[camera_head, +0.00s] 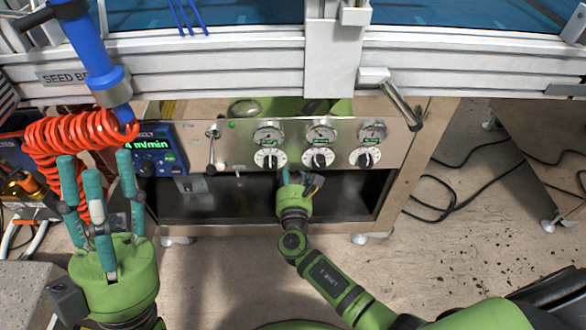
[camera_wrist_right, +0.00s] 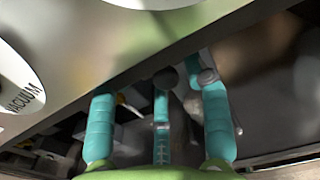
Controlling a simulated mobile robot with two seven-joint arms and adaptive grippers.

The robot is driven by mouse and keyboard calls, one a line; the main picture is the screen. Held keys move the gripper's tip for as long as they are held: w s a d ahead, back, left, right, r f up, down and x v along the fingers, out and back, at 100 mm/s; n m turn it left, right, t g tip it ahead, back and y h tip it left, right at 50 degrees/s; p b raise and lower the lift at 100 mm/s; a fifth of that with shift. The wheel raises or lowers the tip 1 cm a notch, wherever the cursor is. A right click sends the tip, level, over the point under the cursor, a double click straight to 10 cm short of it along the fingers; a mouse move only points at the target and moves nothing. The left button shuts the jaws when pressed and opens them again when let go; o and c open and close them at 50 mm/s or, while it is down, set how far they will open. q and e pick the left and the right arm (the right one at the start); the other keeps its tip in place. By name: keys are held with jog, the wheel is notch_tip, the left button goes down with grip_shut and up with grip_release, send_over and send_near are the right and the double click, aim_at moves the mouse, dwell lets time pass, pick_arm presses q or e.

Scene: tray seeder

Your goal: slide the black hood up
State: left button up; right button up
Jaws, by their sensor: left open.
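I cannot pick out the black hood for certain. A dark, open-looking recess (camera_head: 345,192) lies under the steel control panel (camera_head: 240,150). My right gripper (camera_head: 289,176) is at the panel's lower edge, in front of this recess, below the left and middle dials. In the right wrist view its teal fingers (camera_wrist_right: 160,100) are spread under the panel edge, with a small dark round knob (camera_wrist_right: 165,78) by the middle fingertip. Contact cannot be told. My left gripper (camera_head: 97,175) is open at the left, its fingers upward near a red coiled hose.
Several gauges and knobs, a blue display (camera_head: 160,148) and a silver lever (camera_head: 212,145) are on the panel. A handle (camera_head: 400,100) sticks out right. Cables (camera_head: 440,205) lie on the floor.

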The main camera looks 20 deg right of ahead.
jog(key=shift+s+f, duration=0.1)
jog(key=v, duration=1.2)
